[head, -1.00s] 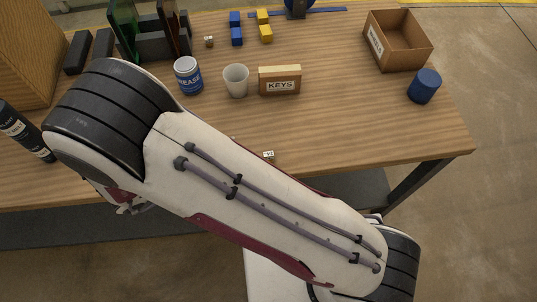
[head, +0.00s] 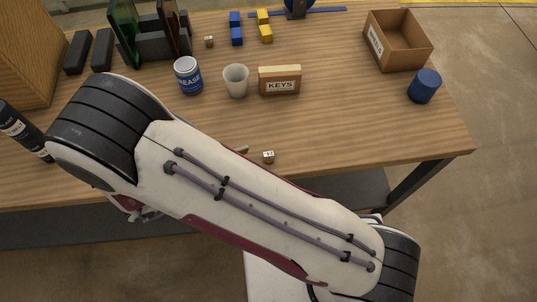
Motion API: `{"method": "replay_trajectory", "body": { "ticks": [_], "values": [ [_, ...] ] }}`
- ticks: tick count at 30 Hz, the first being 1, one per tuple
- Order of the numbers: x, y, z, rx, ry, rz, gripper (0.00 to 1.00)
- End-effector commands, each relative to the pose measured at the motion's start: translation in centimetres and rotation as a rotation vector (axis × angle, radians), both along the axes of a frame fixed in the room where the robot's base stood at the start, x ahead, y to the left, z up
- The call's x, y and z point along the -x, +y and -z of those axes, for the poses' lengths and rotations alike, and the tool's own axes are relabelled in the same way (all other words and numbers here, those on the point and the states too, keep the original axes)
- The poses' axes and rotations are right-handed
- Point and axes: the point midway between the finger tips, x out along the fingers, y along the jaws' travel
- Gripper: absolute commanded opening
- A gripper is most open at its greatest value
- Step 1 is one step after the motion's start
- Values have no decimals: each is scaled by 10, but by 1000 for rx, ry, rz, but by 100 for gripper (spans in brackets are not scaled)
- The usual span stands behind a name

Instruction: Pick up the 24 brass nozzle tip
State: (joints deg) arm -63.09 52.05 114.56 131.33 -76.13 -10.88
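A small pale block with a dark-marked label (head: 268,157) sits near the front edge of the table, just beyond my arm; its marking is too small to read surely. A small yellowish piece (head: 242,149) lies left of it, partly hidden by my arm. Another small light-brown labelled block (head: 209,41) stands at the back of the table. I cannot tell which of these, if any, is the 24 brass nozzle tip. My arm crosses the foreground, and I cannot make out my gripper or its fingertips.
On the wooden table (head: 330,120) stand a grease can (head: 188,76), white cup (head: 236,81), KEYS box (head: 279,80), open cardboard box (head: 397,42) and blue cylinder (head: 425,86). A dark bottle (head: 22,130) is at left. The table's right-front area is clear.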

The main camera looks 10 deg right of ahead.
Motion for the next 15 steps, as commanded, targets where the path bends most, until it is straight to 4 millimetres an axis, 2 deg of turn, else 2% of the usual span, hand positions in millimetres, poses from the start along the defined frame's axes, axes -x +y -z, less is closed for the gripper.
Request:
{"method": "replay_trajectory", "body": {
  "ticks": [15],
  "values": [
    [-2,-8,2,-1,0,1,38]
  ]
}}
